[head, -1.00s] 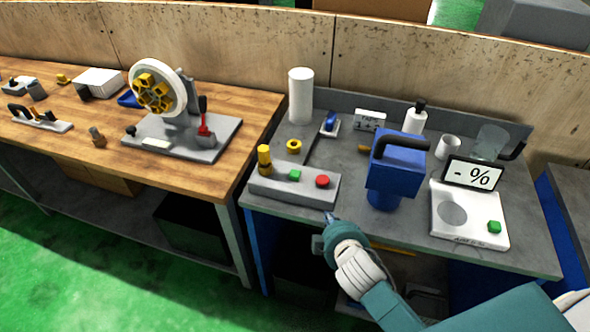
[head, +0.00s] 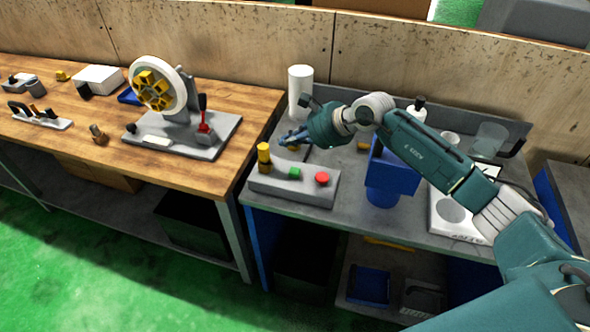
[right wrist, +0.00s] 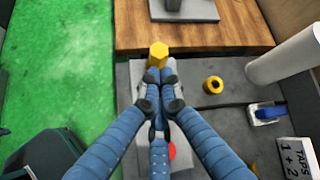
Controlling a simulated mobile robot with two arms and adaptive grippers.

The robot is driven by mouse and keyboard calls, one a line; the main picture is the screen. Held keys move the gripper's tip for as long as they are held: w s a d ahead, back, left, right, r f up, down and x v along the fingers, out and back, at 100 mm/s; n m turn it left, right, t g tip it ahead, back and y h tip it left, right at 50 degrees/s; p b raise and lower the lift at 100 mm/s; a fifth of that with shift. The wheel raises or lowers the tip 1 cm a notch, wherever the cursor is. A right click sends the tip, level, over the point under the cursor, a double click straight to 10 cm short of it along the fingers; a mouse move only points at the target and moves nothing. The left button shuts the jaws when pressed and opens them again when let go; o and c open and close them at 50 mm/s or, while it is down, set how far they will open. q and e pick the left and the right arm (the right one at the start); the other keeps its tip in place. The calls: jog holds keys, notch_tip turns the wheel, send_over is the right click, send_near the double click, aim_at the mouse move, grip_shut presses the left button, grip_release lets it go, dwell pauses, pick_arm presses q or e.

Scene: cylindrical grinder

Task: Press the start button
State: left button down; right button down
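A grey control box (head: 290,185) lies near the left front of the grey bench. It carries a green button (head: 294,173), a red button (head: 322,179) and a yellow stacked part (head: 264,156) at its left end. No start label is readable on it. My right gripper (head: 284,140) is above and behind the box, near the green button, and looks apart from it. In the right wrist view its blue fingers (right wrist: 160,76) are together with nothing between them. They hide the green button there; part of the red button (right wrist: 173,151) shows. My left gripper is out of view.
A blue container (head: 388,182) and a white scale (head: 455,218) stand right of the box, partly behind my arm. A white cylinder (head: 300,88) stands behind. A wooden table (head: 60,148) with a grinding wheel (head: 160,88) is at the left.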

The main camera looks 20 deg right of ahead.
aim_at(296, 172)
jog(key=shift+w+d+f+h, duration=0.15)
jog(key=shift+d+h, duration=0.35)
jog(key=shift+d, duration=0.6)
jog(key=shift+f, duration=0.15)
notch_tip(296, 172, down, 8)
jog(key=b, duration=0.4)
jog(key=shift+f+b, duration=0.35)
jog(key=shift+b, duration=0.15)
dwell(0.3)
jog(key=shift+f+b, duration=0.35)
jog(key=shift+b, duration=0.2)
